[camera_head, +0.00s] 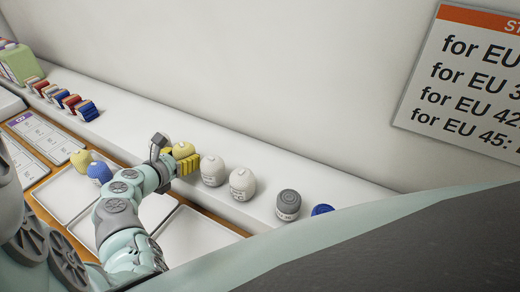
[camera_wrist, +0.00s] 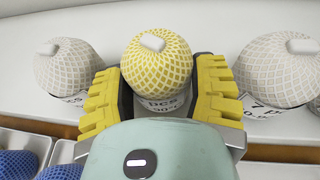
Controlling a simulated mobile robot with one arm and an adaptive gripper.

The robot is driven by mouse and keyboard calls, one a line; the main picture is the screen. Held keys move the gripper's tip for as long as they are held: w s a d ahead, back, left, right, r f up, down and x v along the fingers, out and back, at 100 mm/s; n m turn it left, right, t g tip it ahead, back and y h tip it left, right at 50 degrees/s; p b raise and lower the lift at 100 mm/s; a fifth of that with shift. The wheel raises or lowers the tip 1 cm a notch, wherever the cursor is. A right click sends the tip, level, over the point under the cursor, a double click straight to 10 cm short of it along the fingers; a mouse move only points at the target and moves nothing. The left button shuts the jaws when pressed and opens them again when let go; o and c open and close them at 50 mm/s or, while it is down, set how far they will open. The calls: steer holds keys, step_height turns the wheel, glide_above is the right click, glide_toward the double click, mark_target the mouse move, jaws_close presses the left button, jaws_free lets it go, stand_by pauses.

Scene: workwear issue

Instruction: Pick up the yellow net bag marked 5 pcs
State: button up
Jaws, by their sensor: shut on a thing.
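The yellow net bag (camera_wrist: 157,60) is round with a white knot on top and stands between the two yellow fingers of my gripper (camera_wrist: 160,95) in the wrist view. Its white label shows "pcs", but the number is hidden behind my gripper. In the head view, the yellow bag (camera_head: 183,150) is partly covered by my gripper (camera_head: 180,163) on the white ledge. The fingers are shut on the bag's sides. I cannot tell whether the bag is lifted off the ledge.
White net bags stand close on the left (camera_wrist: 68,68) and right (camera_wrist: 278,72); the right one's label shows a 7. A grey bag (camera_head: 288,204) and a blue one (camera_head: 322,210) are farther right. Trays (camera_head: 195,236) lie below the ledge; another yellow bag (camera_head: 81,159) is there.

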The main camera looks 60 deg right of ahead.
steer(key=shift+c, duration=0.6)
